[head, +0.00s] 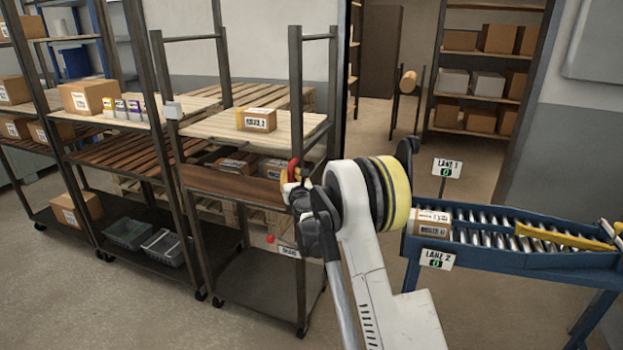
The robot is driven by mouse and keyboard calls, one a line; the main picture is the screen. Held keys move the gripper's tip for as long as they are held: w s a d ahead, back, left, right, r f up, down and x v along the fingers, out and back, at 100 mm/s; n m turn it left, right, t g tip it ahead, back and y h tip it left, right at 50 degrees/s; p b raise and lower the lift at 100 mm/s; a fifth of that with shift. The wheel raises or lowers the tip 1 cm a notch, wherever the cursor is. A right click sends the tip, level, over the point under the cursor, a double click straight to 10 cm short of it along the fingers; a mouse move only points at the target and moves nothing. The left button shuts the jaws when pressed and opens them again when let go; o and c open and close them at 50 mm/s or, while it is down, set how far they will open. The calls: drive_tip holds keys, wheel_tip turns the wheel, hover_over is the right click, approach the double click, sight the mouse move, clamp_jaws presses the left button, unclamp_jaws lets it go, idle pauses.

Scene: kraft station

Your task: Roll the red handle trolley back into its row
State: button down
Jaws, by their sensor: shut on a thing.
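The red handle trolley is a dark-framed shelf cart (262,285) at the centre, right of the other carts. It has a pale wooden top shelf, a dark brown middle shelf and a dark bottom deck on casters. Its red handle (293,168) is on the right front post. My gripper (296,185) is at that handle and shut on it; my wrist and fingers hide part of the handle. Similar carts (118,138) stand in a row to its left. I cannot tell how far it is out of line with them.
A labelled box (256,119) rides on the trolley's top shelf. A blue roller conveyor (500,255) with a box (431,222) stands close on the right. Wooden pallets (225,205) are behind the carts. Open floor (130,315) lies in front.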

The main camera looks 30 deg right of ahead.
drive_tip(key=shift+w+a, duration=1.75)
drive_tip(key=shift+a, duration=0.05)
drive_tip(key=c, duration=1.4)
unclamp_jaws()
drive_tip(key=shift+a, duration=0.15)
drive_tip(key=shift+o, duration=0.5)
drive_tip(key=shift+a, duration=0.1)
drive_tip(key=v, duration=1.2)
drive_tip(key=shift+d, duration=0.3)
drive_tip(key=shift+r, duration=0.15)
